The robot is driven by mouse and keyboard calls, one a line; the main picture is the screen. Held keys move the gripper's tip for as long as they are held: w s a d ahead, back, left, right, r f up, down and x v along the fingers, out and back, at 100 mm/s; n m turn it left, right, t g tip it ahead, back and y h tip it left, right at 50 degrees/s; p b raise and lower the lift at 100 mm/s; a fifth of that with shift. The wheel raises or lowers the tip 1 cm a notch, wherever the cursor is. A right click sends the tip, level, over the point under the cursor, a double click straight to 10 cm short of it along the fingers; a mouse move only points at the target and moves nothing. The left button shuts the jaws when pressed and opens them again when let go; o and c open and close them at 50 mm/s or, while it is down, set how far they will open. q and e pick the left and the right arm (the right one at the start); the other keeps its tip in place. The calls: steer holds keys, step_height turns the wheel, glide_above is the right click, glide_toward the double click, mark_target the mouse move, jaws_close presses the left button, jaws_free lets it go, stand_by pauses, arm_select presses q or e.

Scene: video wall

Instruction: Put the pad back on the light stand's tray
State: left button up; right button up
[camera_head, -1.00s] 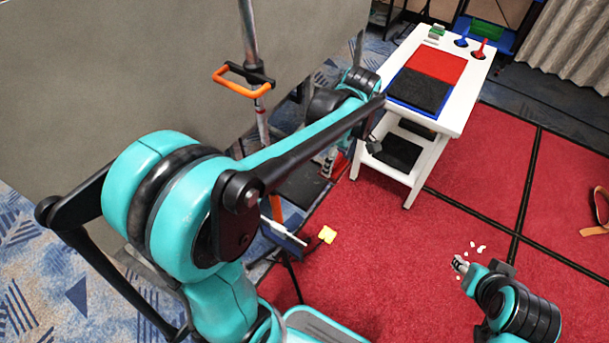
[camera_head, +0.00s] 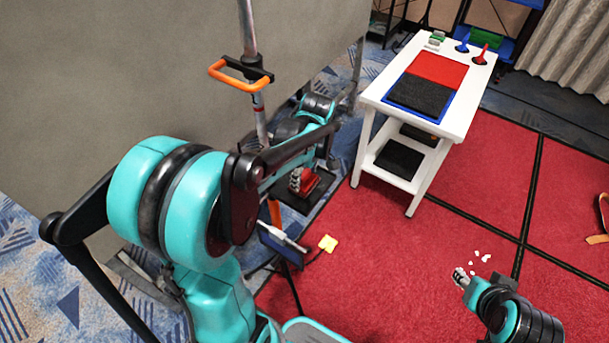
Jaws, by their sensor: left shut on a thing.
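The light stand (camera_head: 247,35) rises at the upper left, with a dark tray (camera_head: 292,203) low beside its pole. My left gripper (camera_head: 296,180) is shut on a small red pad (camera_head: 309,180). The pad is over or on the dark tray; I cannot tell whether they touch. My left forearm hides part of the stand and the area around the tray. My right gripper (camera_head: 461,277) is low at the right, over the red carpet and away from the stand; its fingers are too small to judge.
An orange handle (camera_head: 236,86) sticks out from the pole. A white table (camera_head: 456,121) with mats and tools stands to the right. A yellow piece (camera_head: 328,243) and several white bits (camera_head: 477,257) are near the red carpet (camera_head: 400,270). A grey wall (camera_head: 100,90) is behind.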

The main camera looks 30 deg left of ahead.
mark_target(309, 182)
arm_select(q)
steer(key=shift+f, duration=0.15)
steer(key=o, duration=1)
step_height(309, 182, up, 12)
steer(key=d+p, duration=0.1)
steer(key=p, duration=0.3)
steer(key=s+d+m+t, duration=0.2)
steer(key=s+d+m, duration=0.1)
steer(key=m, duration=0.2)
steer(key=s+d+f+m+t+h, duration=0.1)
steer(key=s+d+m+t, duration=0.1)
steer(key=m, duration=0.4)
steer(key=s+d+m+t, duration=0.3)
steer(key=s+d+m, duration=0.1)
steer(key=s+m, duration=0.2)
steer(key=shift+d+f, duration=0.3)
